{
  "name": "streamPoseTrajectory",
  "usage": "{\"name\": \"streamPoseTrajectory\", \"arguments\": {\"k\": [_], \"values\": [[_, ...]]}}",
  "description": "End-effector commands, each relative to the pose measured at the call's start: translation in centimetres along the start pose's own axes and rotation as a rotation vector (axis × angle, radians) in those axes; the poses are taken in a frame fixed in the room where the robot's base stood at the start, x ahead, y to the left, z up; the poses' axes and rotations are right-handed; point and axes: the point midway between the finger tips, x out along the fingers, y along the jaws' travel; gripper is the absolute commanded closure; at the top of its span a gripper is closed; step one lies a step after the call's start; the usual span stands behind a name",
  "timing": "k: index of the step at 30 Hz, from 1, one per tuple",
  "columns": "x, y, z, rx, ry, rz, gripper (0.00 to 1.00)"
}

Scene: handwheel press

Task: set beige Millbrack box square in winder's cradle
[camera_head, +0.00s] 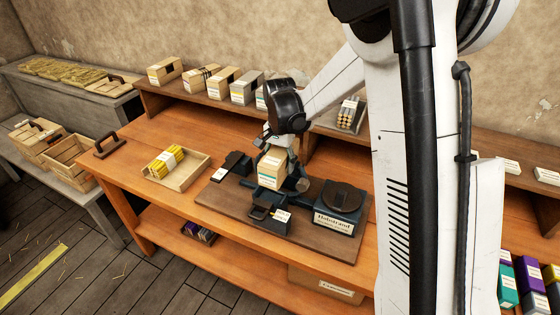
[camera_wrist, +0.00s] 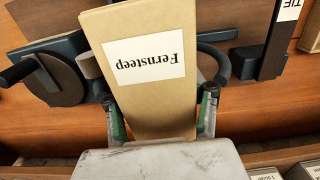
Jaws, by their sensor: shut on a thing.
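My gripper (camera_head: 275,140) is shut on a beige box (camera_head: 271,168), which hangs upright below it over the winder. In the wrist view, the fingers (camera_wrist: 160,108) flank the box (camera_wrist: 158,112), whose label reads "Fernsteep", upside down in that picture; I see no Millbrack name. The dark winder stands on a brown board (camera_head: 310,243), with a part labelled "Dobstrand" (camera_head: 334,223) at right. The cradle is largely hidden by the box, so I cannot tell whether they touch. In the wrist view, dark winder parts (camera_wrist: 55,78) lie on both sides of the box.
Several boxes (camera_head: 221,82) stand on the raised back shelf, their labels too small to read. A wooden tray (camera_head: 188,177) of yellow sticks lies left of the board. Crates (camera_head: 72,156) stand on the left side bench. The orange bench (camera_head: 130,178) is clear at its left front.

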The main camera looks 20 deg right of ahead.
Motion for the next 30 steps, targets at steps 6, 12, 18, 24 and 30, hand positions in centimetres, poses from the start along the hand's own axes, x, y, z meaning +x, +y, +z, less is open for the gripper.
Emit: {"name": "streamPoseTrajectory", "arguments": {"k": [6, 12, 18, 24, 30], "values": [[1.9, 0.0, 0.0, 0.001, 0.0, 0.0, 0.79], [3.8, 0.0, 0.0, 0.001, 0.0, 0.0, 0.79], [4.9, 0.0, 0.0, 0.001, 0.0, 0.0, 0.79], [5.1, 0.0, 0.0, 0.001, 0.0, 0.0, 0.79], [5.1, 0.0, 0.0, 0.001, 0.0, 0.0, 0.79]]}}
